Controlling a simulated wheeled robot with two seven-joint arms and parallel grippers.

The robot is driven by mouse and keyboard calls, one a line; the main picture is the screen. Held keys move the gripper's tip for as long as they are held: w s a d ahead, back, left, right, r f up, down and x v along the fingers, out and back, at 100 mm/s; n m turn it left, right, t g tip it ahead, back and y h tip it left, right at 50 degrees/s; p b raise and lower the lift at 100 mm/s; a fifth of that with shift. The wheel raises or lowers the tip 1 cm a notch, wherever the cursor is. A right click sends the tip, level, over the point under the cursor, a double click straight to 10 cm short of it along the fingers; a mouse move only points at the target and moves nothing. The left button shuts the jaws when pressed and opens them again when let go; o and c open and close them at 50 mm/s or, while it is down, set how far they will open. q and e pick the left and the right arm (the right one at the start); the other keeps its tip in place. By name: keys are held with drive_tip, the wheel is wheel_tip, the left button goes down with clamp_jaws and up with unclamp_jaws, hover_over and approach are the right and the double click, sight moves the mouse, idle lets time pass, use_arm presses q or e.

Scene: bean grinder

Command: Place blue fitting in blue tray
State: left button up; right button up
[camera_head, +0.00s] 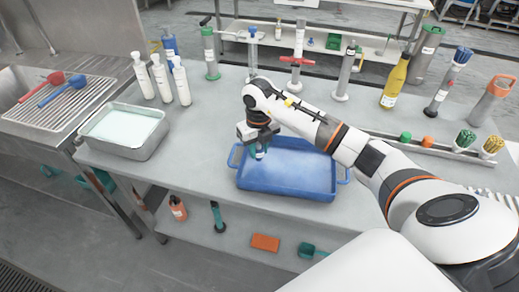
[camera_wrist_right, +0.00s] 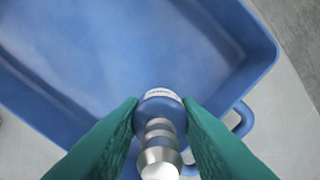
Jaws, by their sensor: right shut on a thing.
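The blue tray (camera_head: 300,185) sits on the grey table in the head view, with a handle at each end, and looks empty. It also fills much of the right wrist view (camera_wrist_right: 110,60). My right gripper (camera_head: 258,152) is over the tray's left end, pointing down. In the right wrist view its green fingers (camera_wrist_right: 160,130) are shut on the blue fitting (camera_wrist_right: 160,105), which has a blue head with a white label and a ribbed metal stem. The fitting is above the tray; its exact height is unclear. My left gripper is not in view.
A metal pan (camera_head: 125,130) stands left of the blue tray, with white bottles (camera_head: 160,80) behind it. A yellow bottle (camera_head: 396,80) and several tools stand along the back and right. The table in front of the blue tray is narrow. A sink with a drainboard (camera_head: 60,105) is at far left.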

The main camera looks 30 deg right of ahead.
drive_tip(key=shift+f, duration=0.85)
drive_tip(key=shift+f, duration=0.1)
drive_tip(key=o, duration=1)
drive_tip(key=shift+r, duration=0.3)
wheel_tip(320, 180, up, 12)
drive_tip(key=shift+f+b, duration=0.15)
drive_tip(key=shift+b, duration=0.85)
